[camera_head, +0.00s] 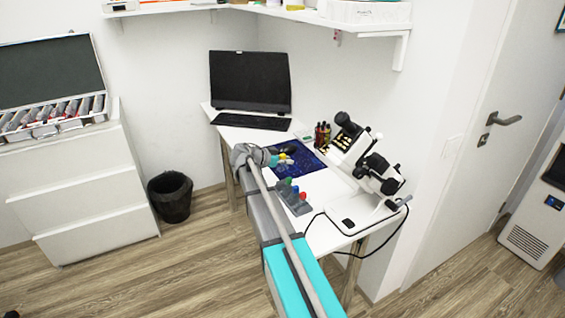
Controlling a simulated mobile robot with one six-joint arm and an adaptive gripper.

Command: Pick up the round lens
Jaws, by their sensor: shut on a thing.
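My gripper (276,158) is at the end of my arm, over the white desk and the dark blue mat. It is shut on a small yellow thing (283,157) at its tip. The yellow thing is too small to tell whether it is the round lens, and the fingers hide part of it. A grey holder (297,205) stands on the desk just below and right of my gripper. Green, blue and red pieces (295,189) stand up in it. No other round lens can be made out.
A white microscope-like instrument (366,186) with a black cable stands on the desk's right side. A dark cup of pens (322,136), a monitor (250,80) and a keyboard (250,121) are behind. A black bin (170,197) stands on the floor to the left.

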